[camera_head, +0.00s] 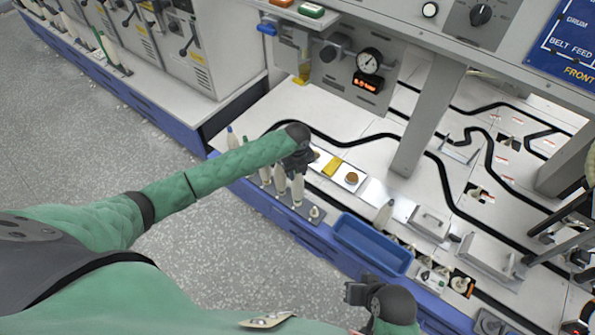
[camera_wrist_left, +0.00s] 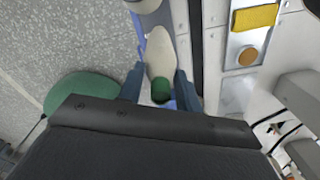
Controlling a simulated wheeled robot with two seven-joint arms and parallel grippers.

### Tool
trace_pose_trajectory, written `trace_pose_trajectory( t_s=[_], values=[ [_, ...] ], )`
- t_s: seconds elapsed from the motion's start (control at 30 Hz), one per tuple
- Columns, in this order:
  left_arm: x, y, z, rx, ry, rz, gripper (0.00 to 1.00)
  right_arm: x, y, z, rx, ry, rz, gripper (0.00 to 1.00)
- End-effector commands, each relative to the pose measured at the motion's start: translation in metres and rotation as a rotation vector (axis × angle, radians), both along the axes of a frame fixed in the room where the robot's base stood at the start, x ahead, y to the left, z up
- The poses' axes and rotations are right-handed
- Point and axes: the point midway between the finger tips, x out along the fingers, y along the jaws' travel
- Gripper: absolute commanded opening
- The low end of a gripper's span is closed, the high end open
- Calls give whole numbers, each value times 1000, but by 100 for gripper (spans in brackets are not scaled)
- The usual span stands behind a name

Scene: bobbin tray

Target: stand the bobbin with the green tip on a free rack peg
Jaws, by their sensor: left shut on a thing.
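The bobbin with the green tip (camera_wrist_left: 161,90) shows in the left wrist view, its pale body pointing away from me. My left gripper (camera_wrist_left: 157,86) is shut around it just below the tip. In the head view my left gripper (camera_head: 298,166) is over the rack (camera_head: 301,207), with a pale bobbin (camera_head: 297,189) directly below it. The green tip is hidden there, and I cannot tell whether the held bobbin touches a peg. A bare peg (camera_head: 315,213) shows at the rack's near right end. My right gripper (camera_head: 360,292) is low in the head view, its jaws unclear.
Other pale bobbins (camera_head: 265,173) stand on the rack's left part.

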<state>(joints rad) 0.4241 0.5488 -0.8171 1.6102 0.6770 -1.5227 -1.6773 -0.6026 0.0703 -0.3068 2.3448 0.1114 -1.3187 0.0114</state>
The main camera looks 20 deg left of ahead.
Motion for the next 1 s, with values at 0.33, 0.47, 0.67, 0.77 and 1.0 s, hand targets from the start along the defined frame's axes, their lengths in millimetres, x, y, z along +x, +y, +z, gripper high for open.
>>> trace_pose_trajectory(
  t_s=[0.33,0.47,0.67,0.77,1.0],
  values=[
    [0,0,-1,0,0,0,0,0,0,0,0,0,0,0],
    [0,0,-3,0,0,0,0,0,0,-1,0,0,0,0],
    [0,0,-6,0,0,0,0,0,0,-2,0,0,0,0],
    [0,0,-7,0,0,0,0,0,0,-2,0,0,0,0],
    [0,0,-11,0,0,-1,36,0,0,-3,0,0,0,0]
  ],
)
